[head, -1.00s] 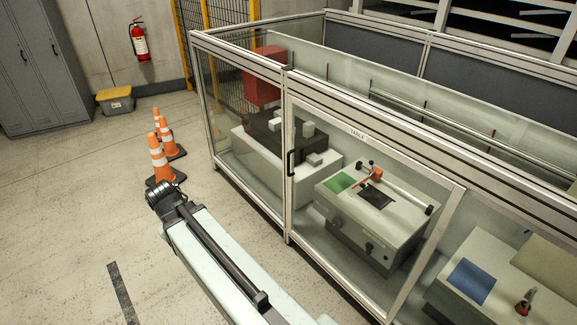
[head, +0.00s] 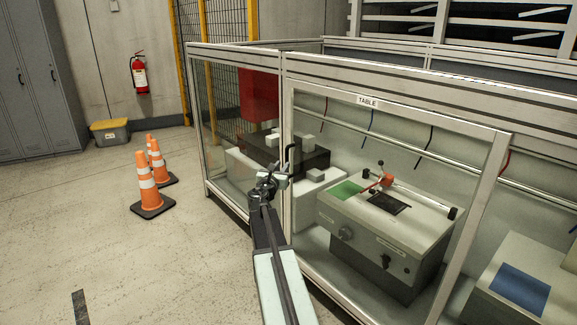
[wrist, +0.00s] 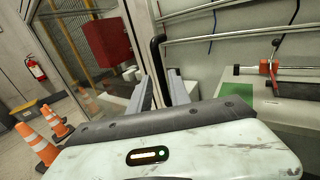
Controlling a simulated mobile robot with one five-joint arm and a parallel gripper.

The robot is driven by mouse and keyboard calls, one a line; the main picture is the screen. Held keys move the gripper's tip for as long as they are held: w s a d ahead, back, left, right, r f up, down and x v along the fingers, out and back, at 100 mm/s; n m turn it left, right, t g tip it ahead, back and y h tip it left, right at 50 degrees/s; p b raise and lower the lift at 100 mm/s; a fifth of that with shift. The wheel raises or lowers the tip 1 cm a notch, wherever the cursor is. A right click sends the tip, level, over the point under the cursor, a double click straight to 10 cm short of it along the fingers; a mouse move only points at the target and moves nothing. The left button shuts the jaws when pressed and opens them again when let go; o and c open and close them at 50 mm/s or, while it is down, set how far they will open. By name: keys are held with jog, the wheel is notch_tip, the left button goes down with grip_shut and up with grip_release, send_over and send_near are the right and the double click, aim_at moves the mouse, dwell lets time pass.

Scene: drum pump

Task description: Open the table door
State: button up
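The table door (head: 400,113) is a clear panel in a metal frame under a "TABLE" label, and it looks shut in the enclosure front. Its black upright handle (head: 289,158) is on the door's left edge. My gripper (head: 277,174) is raised at the handle's lower part in the head view. In the wrist view the two grey fingers of my gripper (wrist: 161,84) are apart, and the handle (wrist: 157,48) stands ahead, with its lower part lined up between them. I cannot tell whether a finger touches it.
Behind the door stands a grey bench unit (head: 372,243) with a green pad and a red-handled lever. Orange cones (head: 147,180), a yellow bin (head: 110,132) and a fire extinguisher (head: 139,72) are at the left. The floor (head: 150,260) left of my arm is clear.

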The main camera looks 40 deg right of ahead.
aim_at(287, 159)
jog(key=x, duration=0.7)
jog(key=shift+w+d, duration=0.2)
jog(key=shift+d, duration=0.05)
grip_shut()
jog(key=shift+s+r, duration=0.1)
dwell(1.0)
